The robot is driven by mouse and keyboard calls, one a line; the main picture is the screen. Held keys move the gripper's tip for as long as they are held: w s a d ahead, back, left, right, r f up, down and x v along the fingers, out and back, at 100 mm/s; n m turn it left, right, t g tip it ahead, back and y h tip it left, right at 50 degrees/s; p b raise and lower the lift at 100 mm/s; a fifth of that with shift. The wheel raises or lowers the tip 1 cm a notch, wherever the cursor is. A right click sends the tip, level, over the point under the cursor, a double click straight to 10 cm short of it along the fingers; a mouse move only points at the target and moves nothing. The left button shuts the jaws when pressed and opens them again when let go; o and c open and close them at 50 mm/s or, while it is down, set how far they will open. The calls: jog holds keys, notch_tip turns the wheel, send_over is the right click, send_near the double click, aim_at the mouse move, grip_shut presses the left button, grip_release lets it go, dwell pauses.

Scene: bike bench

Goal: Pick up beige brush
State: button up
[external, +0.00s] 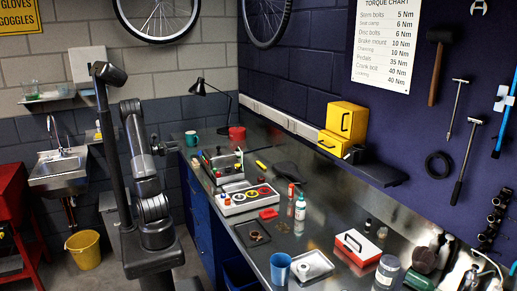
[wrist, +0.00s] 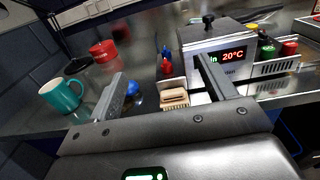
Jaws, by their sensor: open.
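A beige block-shaped thing (wrist: 175,98), which seems to be the brush, lies on the metal bench in the wrist view. It is beside a small white tray, in front of the grey box with the 20°C display. My gripper (wrist: 160,68) is open, with nothing between its fingers. The beige thing shows between the fingers, nearer the right one, and apart from both. In the external view my gripper (external: 165,148) is at the bench's left far end; I cannot make out the brush there.
The grey display box (wrist: 216,44) stands close to the right finger. A teal mug (wrist: 62,94) and a red container (wrist: 102,51) stand at the left. Small red and blue things (wrist: 133,88) lie near the fingers. A black lamp (external: 212,90) stands at the back.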

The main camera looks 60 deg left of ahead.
send_near(194, 160)
jog(key=w, duration=0.5)
jog(key=shift+w+a, duration=0.1)
jog(key=shift+w, duration=0.05)
jog(key=w, duration=0.5)
jog(key=shift+w+a+f, duration=0.1)
jog(key=shift+w+a, duration=0.15)
jog(key=shift+w, duration=0.1)
jog(key=shift+c, duration=0.3)
jog(key=c, duration=1)
